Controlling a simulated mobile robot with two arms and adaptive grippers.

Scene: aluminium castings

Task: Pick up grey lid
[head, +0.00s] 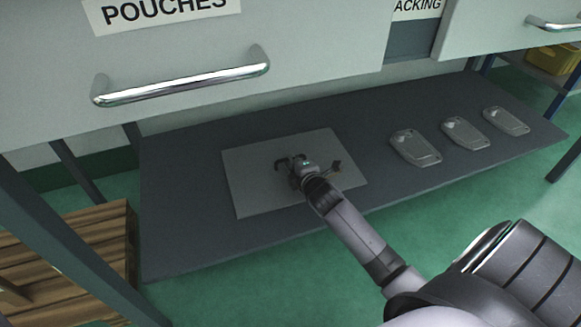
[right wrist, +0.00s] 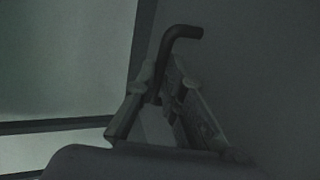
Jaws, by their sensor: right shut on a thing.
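The grey lid (head: 258,190) is a flat, roughly square plate on the dark lower shelf, left of the metal castings. My right gripper (head: 292,172) reaches over its middle and is shut on the lid's dark handle. In the right wrist view the bent handle (right wrist: 182,33) sticks out between the two fingers of my right gripper (right wrist: 165,92). The gripper hides part of the handle in the head view. I cannot tell whether the lid rests on the shelf or is slightly raised. My left gripper is not in view.
Several details surround it: three castings (head: 415,148) lie in a row on the shelf (head: 190,245) at right. A drawer with a chrome handle (head: 180,89) hangs above. A wooden pallet (head: 75,265) stands at lower left. The shelf left of the lid is clear.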

